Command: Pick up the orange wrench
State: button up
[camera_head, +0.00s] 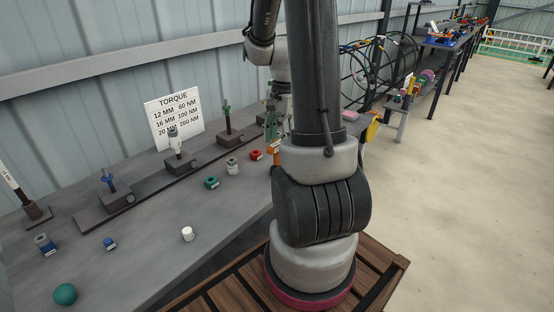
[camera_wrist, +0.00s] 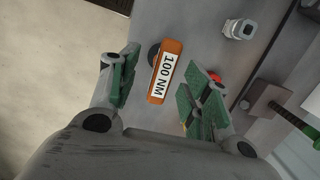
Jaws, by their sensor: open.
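The orange wrench (camera_wrist: 159,86) carries a white "100 NM" label and shows between my gripper's two green-padded fingers in the wrist view. One end of it is near a dark round part on the grey bench. My gripper (camera_wrist: 160,78) is open, with a finger on each side of the wrench and visible gaps beside it. In the head view a bit of the orange wrench (camera_head: 276,153) shows beside my arm, which hides the rest. My gripper (camera_head: 272,124) is partly hidden there too. I cannot tell how far the fingers reach down around the wrench.
Blocks with upright bolts (camera_head: 180,163) line the back near a torque sign (camera_head: 174,118). Open floor (camera_head: 460,200) lies to the right.

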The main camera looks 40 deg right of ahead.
aim_at(276, 155)
jog(key=f, duration=0.6)
jog(key=shift+w+a+f, duration=0.25)
jog(key=shift+f, duration=0.15)
jog(key=shift+c, duration=0.2)
grip_shut()
